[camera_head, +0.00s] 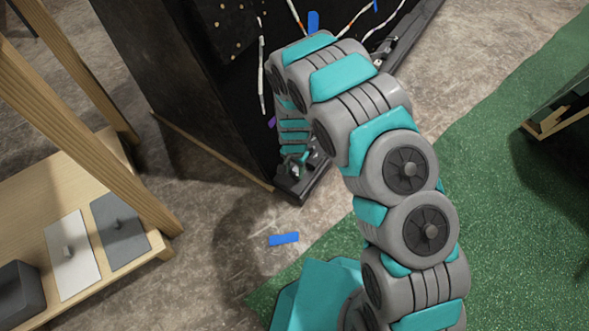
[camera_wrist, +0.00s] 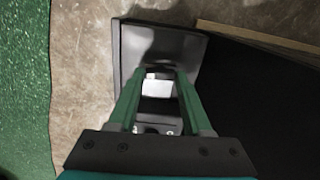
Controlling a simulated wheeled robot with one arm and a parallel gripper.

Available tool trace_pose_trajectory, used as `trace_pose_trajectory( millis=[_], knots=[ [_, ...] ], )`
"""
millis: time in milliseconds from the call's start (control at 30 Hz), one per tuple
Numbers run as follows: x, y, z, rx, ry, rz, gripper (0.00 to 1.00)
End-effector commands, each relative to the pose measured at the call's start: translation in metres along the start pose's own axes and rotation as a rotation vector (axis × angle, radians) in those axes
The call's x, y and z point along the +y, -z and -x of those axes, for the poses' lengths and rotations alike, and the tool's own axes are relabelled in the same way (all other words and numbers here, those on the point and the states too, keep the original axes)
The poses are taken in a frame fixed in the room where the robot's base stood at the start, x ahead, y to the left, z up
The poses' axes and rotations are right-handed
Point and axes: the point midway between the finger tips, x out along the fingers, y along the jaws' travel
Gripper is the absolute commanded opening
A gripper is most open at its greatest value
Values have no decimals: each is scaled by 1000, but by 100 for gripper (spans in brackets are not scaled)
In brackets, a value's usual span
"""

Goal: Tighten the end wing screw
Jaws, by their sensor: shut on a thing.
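My gripper (camera_head: 297,168) reaches down to the near end of a black rail (camera_head: 313,183) at the foot of the dark console (camera_head: 190,90). In the wrist view, my gripper's two green fingers (camera_wrist: 158,84) come together over the rail's end block (camera_wrist: 132,48). A small pale piece, which looks like the end wing screw (camera_wrist: 157,87), shows between the fingertips. My gripper is shut on it. The fingers cover part of the screw, so its wing angle and how far it is seated cannot be told.
A wooden shelf (camera_head: 160,247) with grey and white plates stands at the left. A blue strip (camera_head: 284,239) lies on the concrete floor. Loose cables (camera_head: 262,75) hang on the console. Green carpet (camera_head: 500,220) covers the right, with a dark wood-edged object (camera_head: 555,118) there.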

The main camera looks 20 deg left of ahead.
Motion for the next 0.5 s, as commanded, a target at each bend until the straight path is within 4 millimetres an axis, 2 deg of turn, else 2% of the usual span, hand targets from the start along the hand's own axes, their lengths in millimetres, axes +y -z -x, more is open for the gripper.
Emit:
trace_pose_trajectory(
  millis=[500],
  knots=[
    [-1,2,2,3,4,-69,0]
  ],
)
